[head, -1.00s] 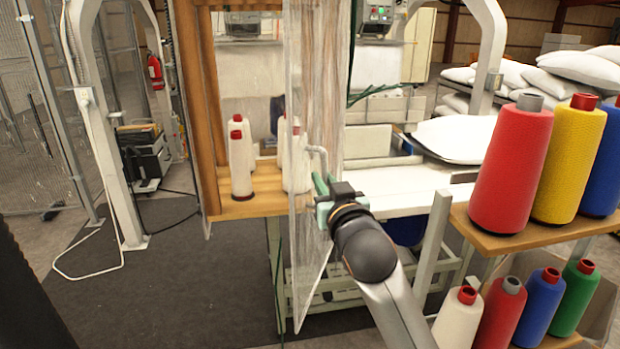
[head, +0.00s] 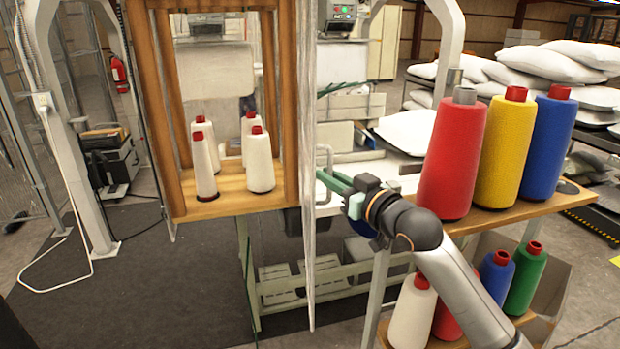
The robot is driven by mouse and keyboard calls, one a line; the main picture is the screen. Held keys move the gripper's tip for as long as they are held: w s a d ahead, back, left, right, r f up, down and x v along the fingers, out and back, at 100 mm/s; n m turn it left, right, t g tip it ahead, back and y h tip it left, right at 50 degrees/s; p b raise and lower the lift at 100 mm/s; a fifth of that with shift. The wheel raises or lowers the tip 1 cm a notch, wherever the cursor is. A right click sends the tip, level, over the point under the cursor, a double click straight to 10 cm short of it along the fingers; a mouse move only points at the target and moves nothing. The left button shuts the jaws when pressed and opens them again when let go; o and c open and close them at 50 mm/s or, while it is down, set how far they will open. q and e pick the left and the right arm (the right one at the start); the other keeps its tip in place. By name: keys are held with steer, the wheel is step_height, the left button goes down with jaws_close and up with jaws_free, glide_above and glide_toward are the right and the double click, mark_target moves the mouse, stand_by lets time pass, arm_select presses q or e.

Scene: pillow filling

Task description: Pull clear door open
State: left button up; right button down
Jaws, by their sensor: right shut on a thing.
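The clear door (head: 307,250) of the wooden cabinet (head: 163,110) stands swung out and shows almost edge-on as a thin, tall panel at the cabinet's right side. Its pale bent handle (head: 325,156) sticks out on the right face of the panel. My right gripper (head: 333,182) comes in from the lower right and is shut on the handle; its green fingers partly cover the handle's lower part. White thread cones (head: 204,165) with red tops stand inside the cabinet, in plain view through its open front. My left gripper is not in view.
A wooden shelf (head: 545,207) with large red, yellow and blue cones stands close on the right of my right arm, with smaller cones below. White pillows lie in piles behind it. The dark floor mat (head: 160,300) at lower left is clear.

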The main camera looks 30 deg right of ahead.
steer(key=shift+s+d, duration=0.1)
steer(key=shift+d, duration=0.15)
steer(key=c, duration=1.2)
jaws_free()
steer(key=shift+o, duration=0.2)
steer(key=s+b, duration=0.3)
steer(key=s, duration=0.9)
steer(key=shift+s+d, duration=0.3)
steer(key=shift+d, duration=0.05)
